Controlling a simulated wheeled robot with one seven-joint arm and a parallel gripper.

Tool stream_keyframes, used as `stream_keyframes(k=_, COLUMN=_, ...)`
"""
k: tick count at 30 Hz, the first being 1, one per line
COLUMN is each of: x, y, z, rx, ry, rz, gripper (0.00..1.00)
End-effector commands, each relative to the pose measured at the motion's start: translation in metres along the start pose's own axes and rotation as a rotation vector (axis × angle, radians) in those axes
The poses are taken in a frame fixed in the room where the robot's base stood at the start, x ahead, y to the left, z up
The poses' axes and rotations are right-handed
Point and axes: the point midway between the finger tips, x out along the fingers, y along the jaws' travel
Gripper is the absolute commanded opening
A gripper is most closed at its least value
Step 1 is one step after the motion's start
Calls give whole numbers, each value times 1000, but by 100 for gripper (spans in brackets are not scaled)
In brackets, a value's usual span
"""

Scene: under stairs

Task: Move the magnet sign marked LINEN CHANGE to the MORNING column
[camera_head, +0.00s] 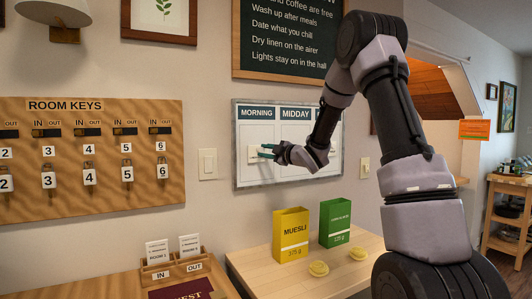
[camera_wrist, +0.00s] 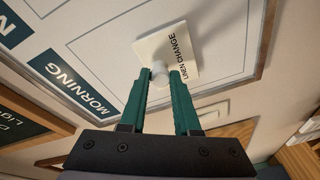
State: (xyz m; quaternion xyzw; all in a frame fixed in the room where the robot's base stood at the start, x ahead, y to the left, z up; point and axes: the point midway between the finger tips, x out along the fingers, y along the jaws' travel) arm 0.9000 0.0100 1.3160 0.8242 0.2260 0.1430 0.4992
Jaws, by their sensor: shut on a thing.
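The white LINEN CHANGE sign (camera_wrist: 180,42) has a round white knob, and my gripper (camera_wrist: 160,78) is shut on that knob. In the head view my gripper (camera_head: 266,152) is at the board's left part, with the sign (camera_head: 253,154) partly showing beside the fingertips, below the MORNING header (camera_head: 257,113). The MORNING header (camera_wrist: 72,85) also shows in the wrist view, and the sign lies over the column below it. The sign is at or very near the whiteboard (camera_head: 247,178); I cannot tell whether it touches. The MIDDAY header (camera_head: 295,113) is to the right; my arm hides the board's right part.
A light switch (camera_head: 207,164) is left of the board, and a chalkboard (camera_head: 290,40) hangs above. Below, a yellow MUESLI box (camera_head: 291,235) and a green box (camera_head: 335,222) stand on a wooden table (camera_head: 300,279). The ROOM KEYS board (camera_head: 90,190) hangs at left.

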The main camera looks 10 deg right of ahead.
Motion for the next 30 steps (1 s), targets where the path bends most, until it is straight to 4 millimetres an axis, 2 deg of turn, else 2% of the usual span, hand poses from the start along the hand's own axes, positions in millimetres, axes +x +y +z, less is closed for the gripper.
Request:
stream_keyframes(k=6, x=0, y=0, z=0, rx=0, ry=0, rz=0, gripper=0)
stream_keyframes(k=7, x=0, y=0, z=0, rx=0, ry=0, rz=0, gripper=42)
stream_keyframes(k=9, x=0, y=0, z=0, rx=0, ry=0, rz=0, gripper=65)
stream_keyframes(k=16, x=0, y=0, z=0, rx=0, ry=0, rz=0, gripper=65)
stream_keyframes(k=18, x=0, y=0, z=0, rx=0, ry=-1, rz=0, gripper=92)
stream_keyframes(k=19, x=0, y=0, z=0, rx=0, ry=-1, rz=0, gripper=95)
stream_keyframes(k=30, x=-4, y=0, z=0, rx=0, ry=-1, rz=0, gripper=95)
